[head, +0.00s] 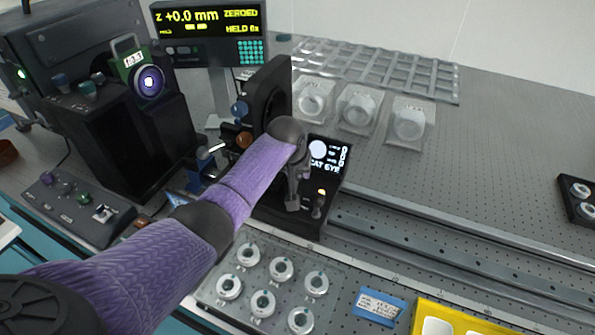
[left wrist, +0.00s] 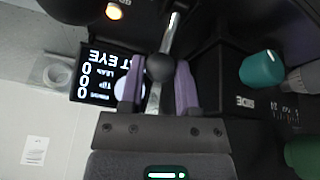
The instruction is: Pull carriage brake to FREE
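The carriage (head: 285,217) is a black unit on the rail, with a lit screen (head: 325,155) reading "CAT EYE" and an orange lamp (head: 321,192). My left gripper (head: 293,203) is over its front, pointing down, and partly hides it. In the left wrist view, a metal lever with a black ball knob (left wrist: 159,68) stands between the two purple fingers of my left gripper (left wrist: 158,88). It looks like the brake lever. The fingers are apart, one on each side of the knob; firm contact is not visible. No FREE label is readable. My right gripper is not in view.
A tray of round mounts (head: 263,303), a blue label card (head: 379,306) and a yellow tray (head: 455,318) lie in front. Clear-cased optics (head: 360,108) stand behind the carriage. A display (head: 210,20) and a black instrument (head: 135,140) are left. The rail (head: 450,250) is clear rightward.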

